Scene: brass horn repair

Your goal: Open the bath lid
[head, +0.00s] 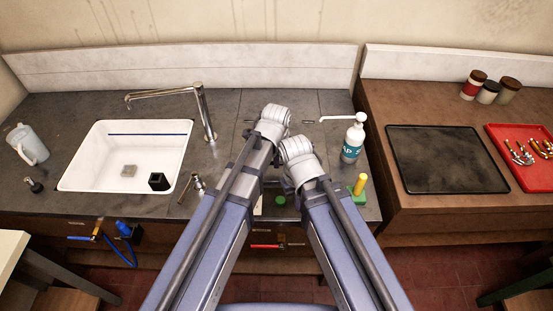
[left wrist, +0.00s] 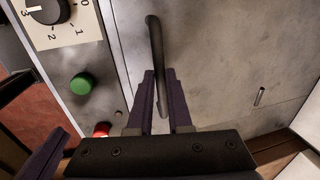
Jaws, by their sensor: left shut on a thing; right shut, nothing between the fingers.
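The bath lid (left wrist: 220,55) is a flat grey metal panel in the left wrist view and looks closed. A black bar handle (left wrist: 154,40) stands on it. My left gripper (left wrist: 163,85) is shut on this handle, with one purple finger on each side of it. In the head view, the wrist of my left arm (head: 274,118) is over the grey counter, and the fingers and handle are hidden beneath the arm. My right arm's wrist (head: 299,160) is close beside it, lower and to the right. The right gripper's fingers are largely hidden there.
A control panel with a dial (left wrist: 45,10), a green button (left wrist: 81,84) and a red button (left wrist: 102,130) lies beside the lid. A soap bottle (head: 353,140) and green block with a yellow post (head: 360,185) stand right. The sink (head: 100,175) is left.

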